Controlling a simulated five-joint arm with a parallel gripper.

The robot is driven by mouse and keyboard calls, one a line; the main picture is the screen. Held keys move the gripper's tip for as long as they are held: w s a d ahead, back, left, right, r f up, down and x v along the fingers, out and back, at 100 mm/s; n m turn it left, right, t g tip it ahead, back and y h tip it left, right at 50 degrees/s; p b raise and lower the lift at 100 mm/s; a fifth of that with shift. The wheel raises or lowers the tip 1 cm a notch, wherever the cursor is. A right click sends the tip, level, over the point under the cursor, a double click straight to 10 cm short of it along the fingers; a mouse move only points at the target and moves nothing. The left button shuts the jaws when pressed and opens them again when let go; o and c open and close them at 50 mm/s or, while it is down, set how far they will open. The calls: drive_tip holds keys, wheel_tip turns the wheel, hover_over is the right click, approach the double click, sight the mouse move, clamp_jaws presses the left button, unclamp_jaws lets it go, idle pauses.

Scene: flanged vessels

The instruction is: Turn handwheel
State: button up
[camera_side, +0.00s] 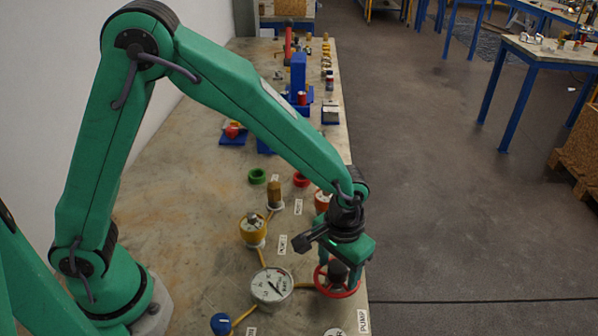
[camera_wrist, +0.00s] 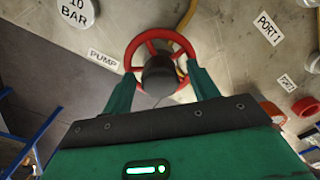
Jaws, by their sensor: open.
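The red handwheel (camera_side: 338,280) sits near the right edge of the bench in the side view. It also shows in the wrist view (camera_wrist: 184,41), with a dark round hub (camera_wrist: 159,76) at its centre. My gripper (camera_wrist: 163,80) is open, with its two green fingers on either side of the hub. In the side view my gripper (camera_side: 338,262) points down over the wheel and hides part of it. I cannot tell whether the fingers touch the hub or the rim.
A white pressure gauge (camera_side: 271,285) stands left of the wheel, joined by yellow pipe. A blue knob (camera_side: 221,324), a yellow valve (camera_side: 252,230) and a green ring (camera_side: 257,176) are nearby. A "PUMP" label (camera_wrist: 103,59) lies beside the wheel. The bench's left part is clear.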

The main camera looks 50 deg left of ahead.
drive_tip(key=c, duration=1)
drive_tip(key=shift+m, duration=0.5)
drive_tip(key=m, duration=1)
drive_tip(key=shift+m, duration=0.4)
drive_tip(key=o, duration=1)
